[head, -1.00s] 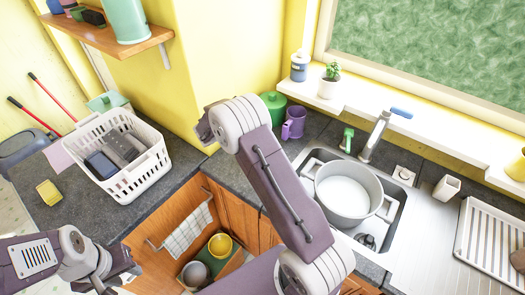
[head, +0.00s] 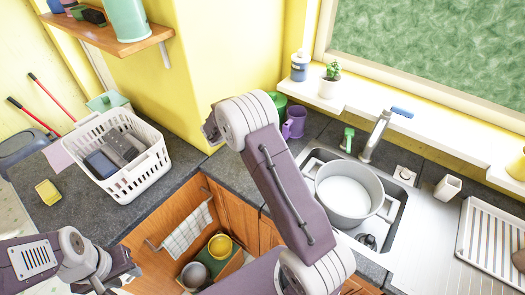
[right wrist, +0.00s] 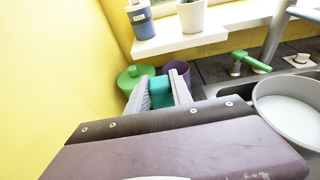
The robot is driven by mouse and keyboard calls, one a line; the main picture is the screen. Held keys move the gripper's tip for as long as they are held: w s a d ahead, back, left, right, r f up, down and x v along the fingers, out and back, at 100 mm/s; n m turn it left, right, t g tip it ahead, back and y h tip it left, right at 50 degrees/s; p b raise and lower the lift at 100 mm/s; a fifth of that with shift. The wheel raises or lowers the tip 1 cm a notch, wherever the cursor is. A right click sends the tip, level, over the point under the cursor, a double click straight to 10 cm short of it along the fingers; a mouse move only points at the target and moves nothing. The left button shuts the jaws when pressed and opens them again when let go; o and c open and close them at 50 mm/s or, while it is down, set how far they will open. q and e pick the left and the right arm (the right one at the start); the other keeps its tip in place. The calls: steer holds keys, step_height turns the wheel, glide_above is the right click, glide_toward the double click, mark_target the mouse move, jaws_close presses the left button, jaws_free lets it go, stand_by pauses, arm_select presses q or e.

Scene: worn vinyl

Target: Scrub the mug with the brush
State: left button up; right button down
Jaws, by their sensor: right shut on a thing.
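A purple mug (head: 294,121) with a handle stands upright on the dark counter by the yellow wall, left of the sink. Part of it shows in the right wrist view (right wrist: 177,70), behind my right gripper (right wrist: 160,92). That gripper is shut on a teal thing (right wrist: 160,86); only a blocky part shows between the fingers, and I cannot tell whether it is the brush. Whether it touches the mug is unclear. My own arm hides the right gripper in the head view. My left gripper (head: 115,281) is at the bottom left, its fingers apart and empty.
A green lidded pot (right wrist: 131,76) stands beside the mug. The sink holds a large grey pot (head: 347,194), with the tap (head: 375,135) behind. A windowsill (head: 400,120) with a plant overhangs the counter. A white basket (head: 127,179) and yellow sponge (head: 48,192) are at left.

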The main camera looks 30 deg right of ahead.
steer(key=shift+w+d+f, duration=0.1)
steer(key=shift+w+d, duration=0.35)
steer(key=shift+d, duration=0.05)
steer(key=shift+w+a, duration=0.1)
steer(key=shift+w+a, duration=0.45)
steer(key=shift+s+d, duration=0.3)
